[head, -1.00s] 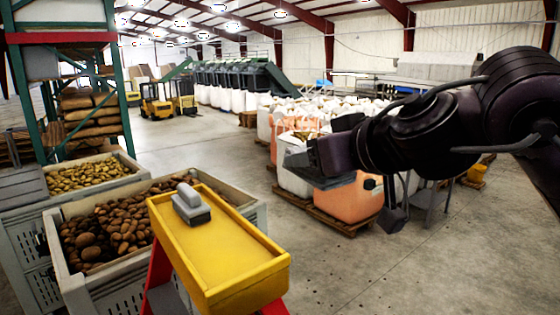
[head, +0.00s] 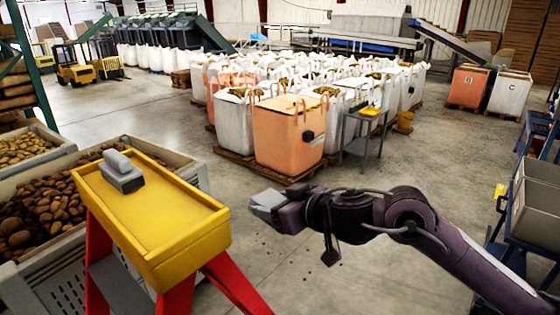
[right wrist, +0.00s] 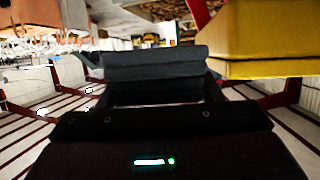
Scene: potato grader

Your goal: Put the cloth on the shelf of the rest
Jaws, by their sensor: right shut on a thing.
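My right gripper (head: 282,208) is shut on a grey folded cloth (head: 266,201), which sticks out of its jaws to the left. In the right wrist view the cloth (right wrist: 155,66) is a dark grey flat piece across the fingers. The rest is a stand with a yellow tray top (head: 160,228), red legs and a grey shelf (head: 118,287) low between the legs. The gripper and cloth are in the air, right of the stand and apart from it. The yellow top (right wrist: 265,38) also fills the upper right of the right wrist view. My left gripper is not in view.
A grey block with a handle (head: 122,173) lies on the yellow top. A crate of potatoes (head: 68,283) stands behind and left of the stand. An orange bulk bag (head: 290,138) and a small grey trolley (head: 363,145) stand beyond my arm. Open concrete floor lies between.

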